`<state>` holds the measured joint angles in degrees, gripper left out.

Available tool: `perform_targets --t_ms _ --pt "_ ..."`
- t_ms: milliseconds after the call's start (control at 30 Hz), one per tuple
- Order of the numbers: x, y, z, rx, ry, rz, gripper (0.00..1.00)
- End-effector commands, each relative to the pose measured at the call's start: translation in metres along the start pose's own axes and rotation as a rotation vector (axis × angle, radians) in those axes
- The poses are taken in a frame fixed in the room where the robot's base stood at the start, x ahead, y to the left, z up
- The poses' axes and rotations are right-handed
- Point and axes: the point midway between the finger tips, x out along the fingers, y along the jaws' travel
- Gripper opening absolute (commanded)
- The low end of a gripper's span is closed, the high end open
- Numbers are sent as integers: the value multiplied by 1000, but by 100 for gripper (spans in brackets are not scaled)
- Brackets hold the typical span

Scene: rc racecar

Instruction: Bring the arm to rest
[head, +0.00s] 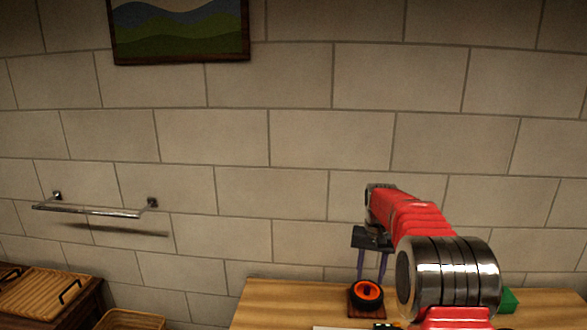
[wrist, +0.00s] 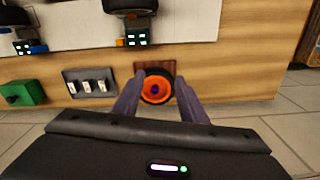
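My gripper (wrist: 158,105) is open, its two dark purple fingers apart. In the head view my red and chrome arm reaches over the wooden table (head: 275,295), and my gripper (head: 371,265) points down near the back of it. A black wheel with an orange hub (wrist: 157,88) shows between the fingers in the wrist view. It rests on a dark brown base, and it also shows in the head view (head: 365,294). I cannot tell how far the fingers are above it; nothing appears gripped.
Black wheels and small circuit parts (wrist: 134,36) sit on a white sheet (wrist: 75,38). A panel with switches (wrist: 91,84) and a green block (wrist: 16,93) lie along the table edge. A brick wall (head: 300,140) stands behind, with a metal rail (head: 95,210) and baskets (head: 45,290) at left.

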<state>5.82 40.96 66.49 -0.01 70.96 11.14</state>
Motion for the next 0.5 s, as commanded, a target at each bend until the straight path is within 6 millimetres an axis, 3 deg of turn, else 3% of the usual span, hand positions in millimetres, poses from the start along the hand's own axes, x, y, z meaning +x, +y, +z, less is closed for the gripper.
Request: perform_targets --t_ms 500 --pt "-55 7 98 -113 61 -10 38"
